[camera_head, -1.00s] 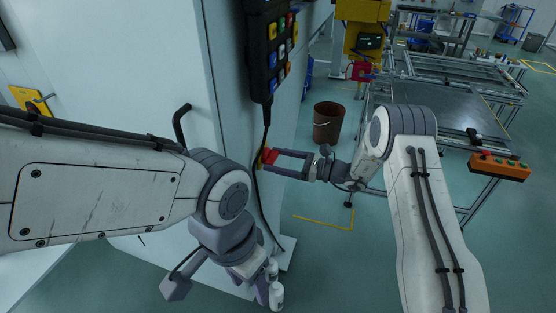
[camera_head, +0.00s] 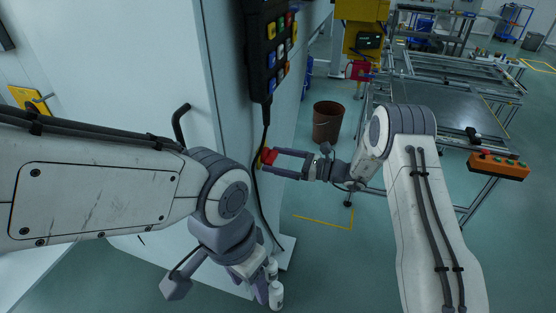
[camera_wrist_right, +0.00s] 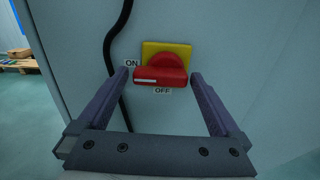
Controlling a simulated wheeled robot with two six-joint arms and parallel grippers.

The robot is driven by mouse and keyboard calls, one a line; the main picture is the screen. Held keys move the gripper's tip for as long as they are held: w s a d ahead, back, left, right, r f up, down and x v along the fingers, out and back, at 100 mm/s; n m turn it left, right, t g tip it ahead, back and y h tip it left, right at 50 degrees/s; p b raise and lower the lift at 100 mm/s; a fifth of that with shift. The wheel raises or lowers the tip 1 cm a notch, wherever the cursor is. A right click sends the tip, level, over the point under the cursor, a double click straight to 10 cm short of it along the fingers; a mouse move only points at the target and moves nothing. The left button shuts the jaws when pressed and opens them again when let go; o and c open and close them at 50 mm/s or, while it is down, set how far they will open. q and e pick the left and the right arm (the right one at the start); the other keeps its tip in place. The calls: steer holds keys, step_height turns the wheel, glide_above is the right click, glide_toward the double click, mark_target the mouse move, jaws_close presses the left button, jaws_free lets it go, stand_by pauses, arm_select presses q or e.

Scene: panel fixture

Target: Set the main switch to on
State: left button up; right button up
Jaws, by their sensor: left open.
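The main switch is a red rotary knob on a yellow plate, on the side of the pale cabinet. It shows in the right wrist view (camera_wrist_right: 160,72) and, small, in the head view (camera_head: 268,157). Its handle bar lies level, with the white mark at its left, just below the ON label (camera_wrist_right: 131,63). The OFF label (camera_wrist_right: 163,91) is below the knob. My right gripper (camera_wrist_right: 158,76) is open, one finger on each side of the bar, with narrow gaps. It also shows in the head view (camera_head: 270,162). My left gripper (camera_head: 262,284) is open, low before the cabinet, away from the switch.
A black cable (camera_head: 257,180) hangs from the button pendant (camera_head: 268,50) and passes close left of the switch. White bottles (camera_head: 276,295) stand near my left gripper. A brown bin (camera_head: 328,122) and a metal frame table (camera_head: 440,110) are to the right. Floor between is clear.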

steer(key=b+v, duration=0.2)
steer(key=v, duration=0.8)
steer(key=shift+d, duration=0.25)
steer(key=shift+s, duration=0.15)
